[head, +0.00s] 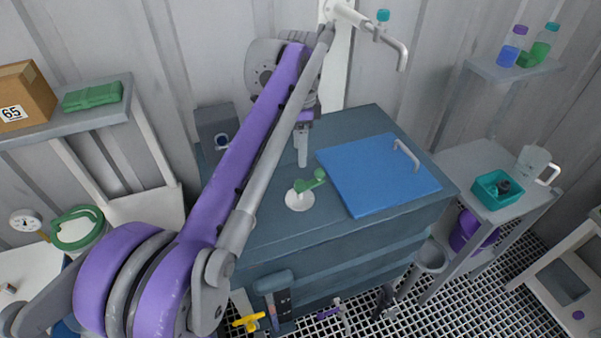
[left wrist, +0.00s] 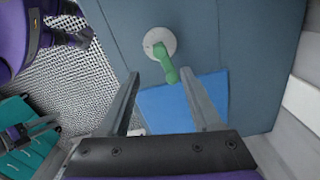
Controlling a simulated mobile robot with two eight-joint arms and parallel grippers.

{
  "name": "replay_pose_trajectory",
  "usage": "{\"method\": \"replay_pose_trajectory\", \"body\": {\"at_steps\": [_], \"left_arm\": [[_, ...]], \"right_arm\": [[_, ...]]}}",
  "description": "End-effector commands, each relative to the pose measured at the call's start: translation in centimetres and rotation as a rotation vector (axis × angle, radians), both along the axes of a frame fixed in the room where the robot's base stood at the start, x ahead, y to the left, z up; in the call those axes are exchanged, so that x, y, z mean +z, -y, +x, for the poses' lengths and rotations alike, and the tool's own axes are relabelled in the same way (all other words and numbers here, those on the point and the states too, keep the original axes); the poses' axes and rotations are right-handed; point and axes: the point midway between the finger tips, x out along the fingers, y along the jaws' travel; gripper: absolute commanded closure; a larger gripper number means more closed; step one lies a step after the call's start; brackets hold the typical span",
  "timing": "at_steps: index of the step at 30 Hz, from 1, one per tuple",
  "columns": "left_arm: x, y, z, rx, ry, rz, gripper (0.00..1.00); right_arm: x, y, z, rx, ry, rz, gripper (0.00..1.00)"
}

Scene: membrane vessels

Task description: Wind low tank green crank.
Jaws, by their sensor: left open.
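The low tank (head: 270,225) is a blue-grey box with a flat top. Its green crank (head: 312,181) sits on a round white disc (head: 299,201) beside a blue lid (head: 380,180). My left gripper (head: 302,160) is open and empty, pointing down just above and behind the crank. In the left wrist view, the green crank (left wrist: 166,62) shows between the two fingertips (left wrist: 160,76), with its free end toward the gripper. I cannot see contact. My right gripper is not recognisable in either view.
The blue lid has a raised pale handle (head: 406,154). A grey pipe (head: 390,40) hangs above the tank's back. A side table at right holds a teal tray (head: 496,198) and a clear jug (head: 531,165). A shelf at left holds a cardboard box (head: 24,98).

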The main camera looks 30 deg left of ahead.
Motion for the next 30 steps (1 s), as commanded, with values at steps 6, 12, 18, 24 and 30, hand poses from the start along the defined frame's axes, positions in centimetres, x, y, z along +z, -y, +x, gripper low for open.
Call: {"method": "replay_pose_trajectory", "body": {"at_steps": [6,12,18,24,30], "left_arm": [[0.0,-0.1,-0.2,0.576,0.0,0.0,0.34],[0.0,-0.1,-0.3,0.888,0.0,0.0,0.34],[-0.8,-0.1,-0.3,0.96,0.0,0.0,0.34],[-4.2,-0.1,-0.3,0.958,0.0,0.0,0.34],[-7.9,-0.1,-0.3,0.957,0.0,0.0,0.34]], "right_arm": [[-0.5,0.0,-0.2,0.0,-0.004,0.0,0.33],[-0.6,0.0,-0.3,0.0,-0.005,0.0,0.33],[-0.8,0.0,-0.3,0.0,-0.006,0.0,0.33],[-1.3,0.0,-0.5,0.0,-0.01,0.0,0.33],[-1.6,0.0,-0.7,0.0,-0.012,0.0,0.33]]}}
